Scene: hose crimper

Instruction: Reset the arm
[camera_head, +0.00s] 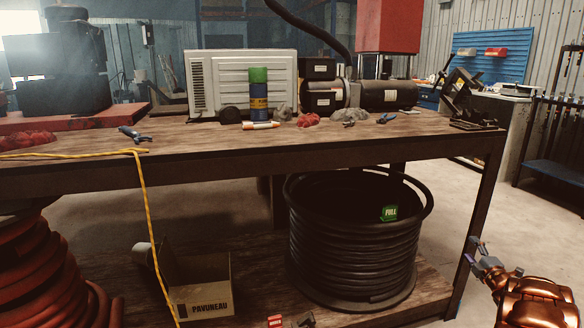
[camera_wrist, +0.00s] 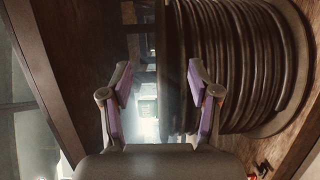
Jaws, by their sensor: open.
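My gripper (camera_head: 478,252) is at the lower right of the head view, at the end of my copper-coloured arm. It is beside the right front leg of the workbench (camera_head: 420,140), to the right of a black hose coil (camera_head: 350,240). In the wrist view my gripper (camera_wrist: 160,95) has its two purple-padded fingers apart, with nothing between them. The ribbed hose coil (camera_wrist: 235,65) fills the right of that view, beyond the fingers.
The coil with its green "FULL" tag (camera_head: 389,213) stands on the lower shelf near a cardboard box (camera_head: 203,290). A yellow cord (camera_head: 146,200) hangs over the bench's front. Tools and a white machine (camera_head: 225,80) are on the top. Open floor (camera_head: 545,215) lies at right.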

